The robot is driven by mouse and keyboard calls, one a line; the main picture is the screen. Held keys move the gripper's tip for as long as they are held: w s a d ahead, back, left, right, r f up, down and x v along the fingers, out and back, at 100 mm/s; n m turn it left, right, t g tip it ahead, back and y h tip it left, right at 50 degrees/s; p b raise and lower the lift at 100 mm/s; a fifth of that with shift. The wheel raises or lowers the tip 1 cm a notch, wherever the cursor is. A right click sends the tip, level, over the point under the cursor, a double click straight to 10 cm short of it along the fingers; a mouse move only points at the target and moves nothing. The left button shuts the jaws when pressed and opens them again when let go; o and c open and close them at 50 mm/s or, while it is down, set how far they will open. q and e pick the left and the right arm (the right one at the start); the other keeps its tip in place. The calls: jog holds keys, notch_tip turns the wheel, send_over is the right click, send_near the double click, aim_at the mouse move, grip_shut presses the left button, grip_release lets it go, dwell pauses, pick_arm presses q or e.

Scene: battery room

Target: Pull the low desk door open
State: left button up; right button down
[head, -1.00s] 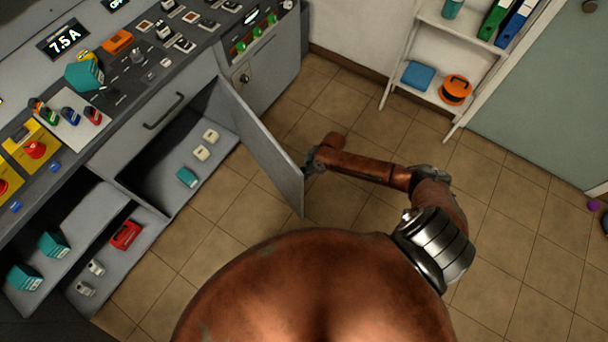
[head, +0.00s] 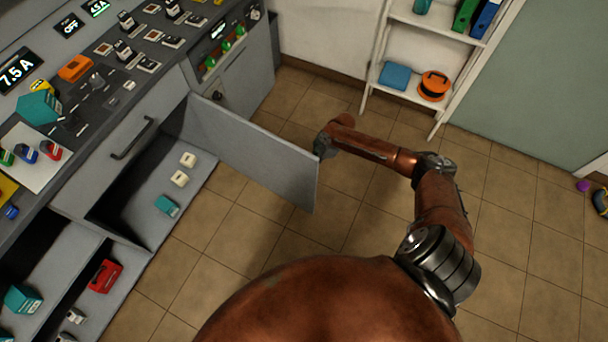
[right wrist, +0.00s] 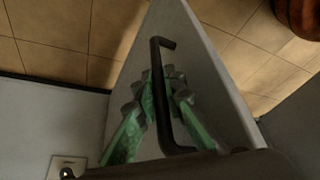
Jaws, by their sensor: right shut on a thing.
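The low desk door (head: 255,150) is a flat grey panel, standing wide open from the grey desk. Its open compartment (head: 140,205) shows two small cream items (head: 183,168) and a teal block (head: 167,206) inside. My right gripper (right wrist: 162,88) is shut on the door's black bar handle (right wrist: 163,95), its green fingers on either side of the bar in the right wrist view. In the head view, the right wrist is at the door's far side, and the door hides the handle and fingertips. My left gripper is not in view.
A white shelf (head: 405,95) with a blue box (head: 395,75) and an orange reel (head: 434,86) stands by the back wall. A closed drawer handle (head: 131,138) is above the compartment. Tiled floor (head: 330,235) around the door is clear.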

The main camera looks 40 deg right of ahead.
jog(key=shift+w+d, duration=0.15)
jog(key=shift+d, duration=0.1)
jog(key=c, duration=2)
grip_release()
jog(key=v, duration=1.2)
jog(key=shift+d, duration=0.1)
jog(key=shift+f, duration=0.1)
